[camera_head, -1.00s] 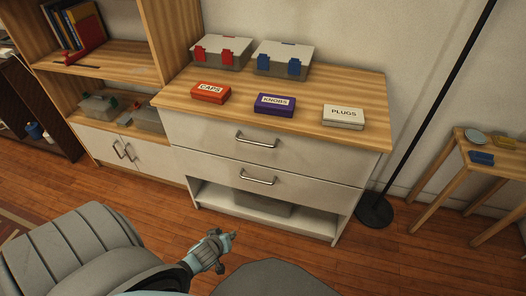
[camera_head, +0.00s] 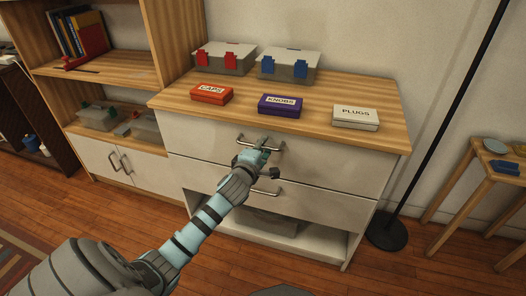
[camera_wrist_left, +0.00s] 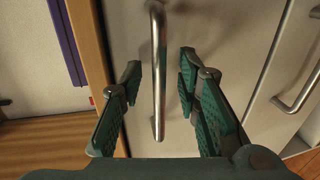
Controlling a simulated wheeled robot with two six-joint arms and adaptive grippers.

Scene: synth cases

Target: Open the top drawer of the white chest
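The white chest (camera_head: 182,172) has a wooden top and two drawers with metal bar handles. The top drawer (camera_head: 345,177) looks shut. My left gripper (camera_head: 257,153) is at the top drawer's handle (camera_head: 273,148) and hides part of it. In the left wrist view my left gripper (camera_wrist_left: 160,75) is open, with one finger on each side of that handle (camera_wrist_left: 157,100); neither finger clearly touches it. The lower drawer's handle (camera_head: 268,191) shows just below my gripper, and at the right in the left wrist view (camera_wrist_left: 302,85). My right gripper is not in view.
On the chest stand a red box (camera_head: 211,95), a purple box (camera_head: 280,106), a white box (camera_head: 356,118) and two lidded cases behind. A bookcase (camera_head: 112,65) adjoins at left. A lamp stand (camera_head: 387,231) and small table (camera_head: 478,170) stand right.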

